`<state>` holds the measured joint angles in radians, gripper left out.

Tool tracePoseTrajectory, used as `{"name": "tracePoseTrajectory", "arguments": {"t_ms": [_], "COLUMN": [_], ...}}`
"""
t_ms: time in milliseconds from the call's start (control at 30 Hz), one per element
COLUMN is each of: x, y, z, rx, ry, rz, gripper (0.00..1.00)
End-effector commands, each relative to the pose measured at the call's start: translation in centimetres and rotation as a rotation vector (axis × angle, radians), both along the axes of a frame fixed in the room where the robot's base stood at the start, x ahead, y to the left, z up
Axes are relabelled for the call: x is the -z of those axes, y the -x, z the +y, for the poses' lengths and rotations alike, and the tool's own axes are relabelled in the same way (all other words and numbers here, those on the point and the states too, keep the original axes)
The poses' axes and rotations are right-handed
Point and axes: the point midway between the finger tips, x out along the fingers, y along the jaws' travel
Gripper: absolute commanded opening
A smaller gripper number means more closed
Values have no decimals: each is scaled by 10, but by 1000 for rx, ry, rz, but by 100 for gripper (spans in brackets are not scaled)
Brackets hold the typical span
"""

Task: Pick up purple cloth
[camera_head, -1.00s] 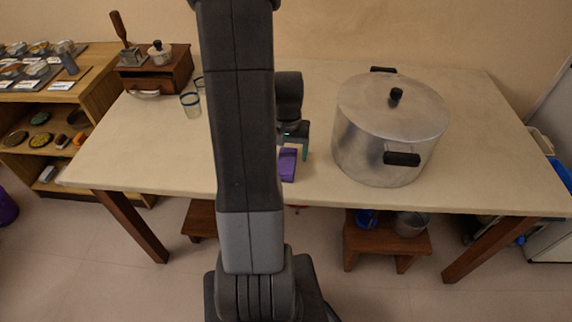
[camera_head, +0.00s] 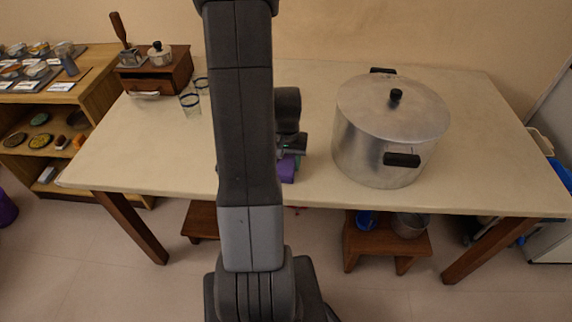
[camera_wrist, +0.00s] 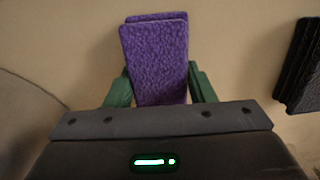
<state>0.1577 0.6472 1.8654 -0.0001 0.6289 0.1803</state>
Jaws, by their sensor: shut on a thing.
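The purple cloth (camera_wrist: 156,60) is a folded, textured block. In the wrist view it stands out between the two green fingers of my gripper (camera_wrist: 160,88), which are shut on its sides. In the head view the cloth (camera_head: 288,170) shows partly, just right of my arm, near the front edge of the table (camera_head: 480,170). My gripper (camera_head: 291,152) is over it there, and my arm hides part of both. I cannot tell whether the cloth touches the tabletop.
A large lidded metal pot (camera_head: 385,140) stands close to the right of my gripper. Blue-rimmed glasses (camera_head: 190,104) and a wooden box (camera_head: 155,72) with a grinder stand at the back left.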

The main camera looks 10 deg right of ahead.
Motion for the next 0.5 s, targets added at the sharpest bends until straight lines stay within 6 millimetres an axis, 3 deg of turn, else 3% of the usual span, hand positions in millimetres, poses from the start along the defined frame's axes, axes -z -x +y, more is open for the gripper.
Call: {"name": "tracePoseTrajectory", "arguments": {"t_ms": [233,500], "x": [-14,-63], "y": [-1,-1], "z": [0,0], "rx": [0,0], "ry": [0,1], "rz": [-4,-6], "gripper": [27,27]}}
